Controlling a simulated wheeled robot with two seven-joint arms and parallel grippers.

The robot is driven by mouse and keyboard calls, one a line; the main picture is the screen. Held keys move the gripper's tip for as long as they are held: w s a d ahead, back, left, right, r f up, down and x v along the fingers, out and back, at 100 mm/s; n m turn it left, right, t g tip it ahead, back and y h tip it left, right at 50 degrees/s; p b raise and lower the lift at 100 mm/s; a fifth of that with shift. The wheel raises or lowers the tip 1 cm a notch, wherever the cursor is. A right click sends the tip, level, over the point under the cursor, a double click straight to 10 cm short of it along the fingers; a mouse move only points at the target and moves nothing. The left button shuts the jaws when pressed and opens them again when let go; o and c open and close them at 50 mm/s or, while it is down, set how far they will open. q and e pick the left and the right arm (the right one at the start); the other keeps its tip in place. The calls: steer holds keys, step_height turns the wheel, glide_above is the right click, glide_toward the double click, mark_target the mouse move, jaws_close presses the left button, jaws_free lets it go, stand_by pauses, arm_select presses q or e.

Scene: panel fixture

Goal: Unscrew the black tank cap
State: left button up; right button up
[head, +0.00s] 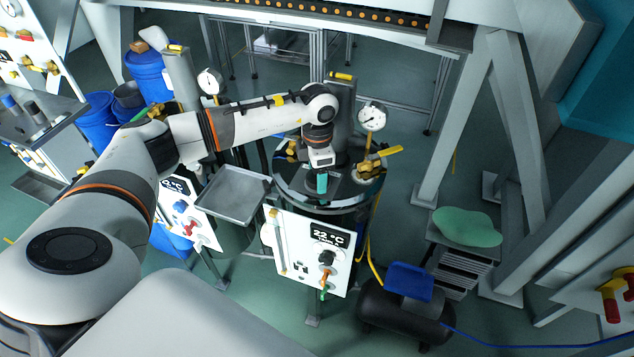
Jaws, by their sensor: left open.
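The tank (290,188) stands in the middle of the head view, with a dark round lid. My left gripper (321,184) points down over the lid, at the end of my arm that comes in from the left. It is open, with a teal fingertip showing. A dark shape that looks like the black tank cap (312,183) is right at the fingertips and partly hidden by them. I cannot tell whether the fingers touch it. My right gripper is not in view.
A pressure gauge (372,117) and a yellow-handled valve (371,166) stand on the lid's right side. A white panel (312,251) with a 22 °C display is in front. A grey tray (233,194) is at left, a black compressor (403,314) at lower right.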

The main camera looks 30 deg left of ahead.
arm_select(q)
steer(key=shift+f+m, duration=0.1)
steer(key=shift+m, duration=0.3)
steer(key=shift+f+m+b, duration=0.1)
steer(key=shift+m+b, duration=0.6)
steer(key=shift+m, duration=1.1)
steer(key=shift+m+b, duration=0.8)
steer(key=shift+m, duration=0.9)
steer(key=shift+m+b, duration=0.8)
steer(key=shift+m, duration=0.9)
steer(key=shift+r, duration=0.2)
steer(key=c, duration=0.9)
